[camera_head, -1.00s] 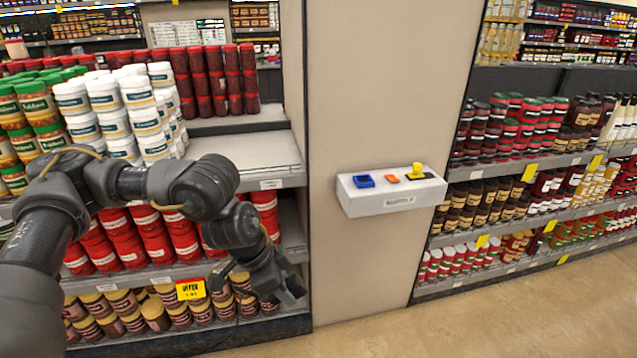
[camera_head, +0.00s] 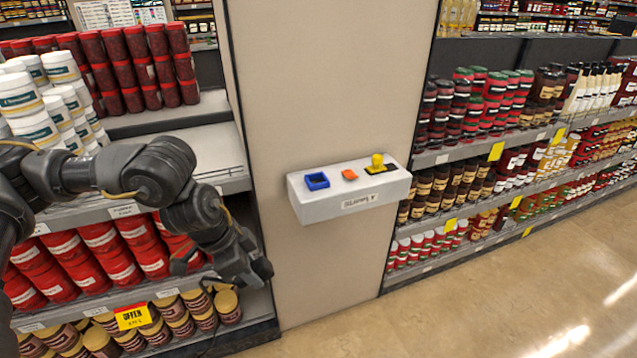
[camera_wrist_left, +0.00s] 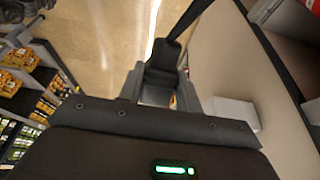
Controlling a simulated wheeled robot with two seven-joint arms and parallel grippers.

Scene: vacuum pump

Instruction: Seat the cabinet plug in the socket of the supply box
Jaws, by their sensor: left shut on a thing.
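The white supply box (camera_head: 300,207), with a label reading SUPPLY, juts from the beige pillar. Its top carries a blue square socket (camera_head: 317,181), an orange piece (camera_head: 349,175) and a yellow knob (camera_head: 377,160) on a dark plate. My left gripper (camera_head: 240,268) points down, left of the box and lower than it, clear of it. In the wrist view the left gripper (camera_wrist_left: 163,98) is shut on a dark block, seemingly the cabinet plug (camera_wrist_left: 162,62). The white box shows at its right (camera_wrist_left: 236,112). My right gripper is out of view.
The beige pillar (camera_head: 330,90) stands behind the box. Shelves of jars flank it: the left shelf (camera_head: 215,150) is close to my left arm, the right shelf (camera_head: 440,155) lies beyond the box. The floor (camera_head: 470,310) in front is clear.

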